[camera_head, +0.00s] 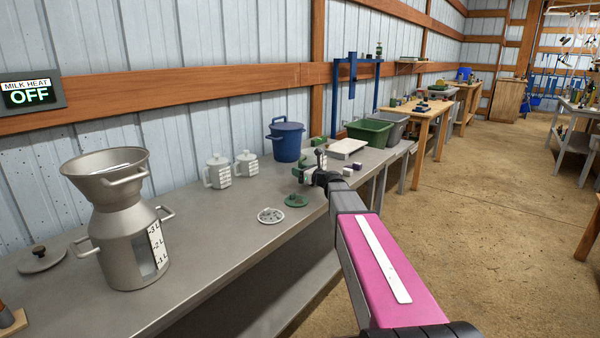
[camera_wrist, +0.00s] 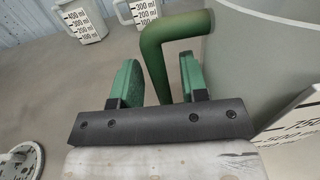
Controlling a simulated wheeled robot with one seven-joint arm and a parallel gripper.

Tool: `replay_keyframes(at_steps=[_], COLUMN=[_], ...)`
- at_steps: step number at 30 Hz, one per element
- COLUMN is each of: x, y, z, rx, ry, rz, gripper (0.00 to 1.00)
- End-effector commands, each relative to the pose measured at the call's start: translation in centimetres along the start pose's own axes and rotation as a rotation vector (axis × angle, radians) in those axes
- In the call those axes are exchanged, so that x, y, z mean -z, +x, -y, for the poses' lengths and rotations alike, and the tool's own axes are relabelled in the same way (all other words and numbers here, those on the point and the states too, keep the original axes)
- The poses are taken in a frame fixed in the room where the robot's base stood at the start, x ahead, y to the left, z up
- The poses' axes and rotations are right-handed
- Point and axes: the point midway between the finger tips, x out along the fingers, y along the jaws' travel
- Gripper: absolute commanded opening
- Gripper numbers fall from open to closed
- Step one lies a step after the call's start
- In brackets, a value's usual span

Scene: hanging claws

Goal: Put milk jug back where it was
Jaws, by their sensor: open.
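A pale grey jug with a printed scale (camera_wrist: 270,65) fills the right of the wrist view; I take it for the milk jug. Its green handle (camera_wrist: 153,60) rises between the two green fingers of my gripper (camera_wrist: 159,72). The fingers are open, one on each side of the handle, with a visible gap on the left. In the head view the jug (camera_head: 320,156) stands on the grey bench, partly hidden by my gripper (camera_head: 306,176). The jug appears upright; its base is hidden.
Two small lidded measuring jugs (camera_head: 217,172) (camera_head: 246,164) and a blue pot (camera_head: 287,140) stand behind. A metal can with a funnel (camera_head: 125,235) stands left. The wall panel (camera_head: 30,93) reads "MILK HEAT OFF".

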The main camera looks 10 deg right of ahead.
Motion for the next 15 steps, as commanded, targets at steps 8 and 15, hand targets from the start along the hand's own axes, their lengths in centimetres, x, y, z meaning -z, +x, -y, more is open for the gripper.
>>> replay_keyframes(at_steps=[8, 15], x=[-0.1, -0.1], y=[-4.0, -8.8], z=[-0.2, -0.1], rx=[0.002, 0.002], ry=[0.000, -0.001], rz=[0.000, 0.000], gripper=[0.40, 0.40])
